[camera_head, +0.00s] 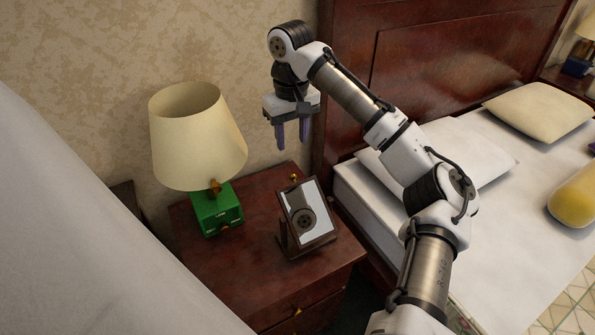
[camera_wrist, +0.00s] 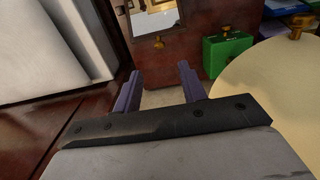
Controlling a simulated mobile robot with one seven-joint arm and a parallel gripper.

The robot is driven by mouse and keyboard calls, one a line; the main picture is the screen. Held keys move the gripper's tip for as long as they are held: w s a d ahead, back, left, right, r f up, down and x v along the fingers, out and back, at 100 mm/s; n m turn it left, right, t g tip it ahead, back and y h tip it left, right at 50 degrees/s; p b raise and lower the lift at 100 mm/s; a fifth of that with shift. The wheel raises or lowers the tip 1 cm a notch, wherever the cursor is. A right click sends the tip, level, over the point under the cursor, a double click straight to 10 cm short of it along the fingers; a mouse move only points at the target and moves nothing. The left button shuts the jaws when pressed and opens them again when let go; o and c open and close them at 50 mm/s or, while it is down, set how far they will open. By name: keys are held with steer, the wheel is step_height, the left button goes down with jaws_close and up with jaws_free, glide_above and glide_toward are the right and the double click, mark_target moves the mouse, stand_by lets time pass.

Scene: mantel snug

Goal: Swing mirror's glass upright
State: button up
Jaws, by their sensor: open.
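The mirror (camera_head: 322,222) is a small dark-framed glass on a wooden stand, on the nightstand in the head view. Its glass is tilted back, facing up, and reflects part of my arm. A brass knob (camera_head: 294,178) shows near its top left edge. In the wrist view, part of the mirror's glass (camera_wrist: 158,20) shows at the top, beyond my fingers. My gripper (camera_head: 292,142) points down above the back of the nightstand, higher than the mirror and apart from it. Its two purple fingers (camera_wrist: 157,75) are spread with nothing between them.
The nightstand (camera_head: 220,273) also carries a lamp with a green base (camera_head: 215,208) and a wide cream shade (camera_head: 195,140), left of the mirror. The wooden headboard (camera_head: 350,65) and the bed (camera_head: 490,235) are to the right. The patterned wall (camera_head: 110,60) is behind.

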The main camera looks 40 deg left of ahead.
step_height(320, 180, down, 11)
steer(key=shift+r, duration=0.15)
jaws_close()
stand_by(0.4)
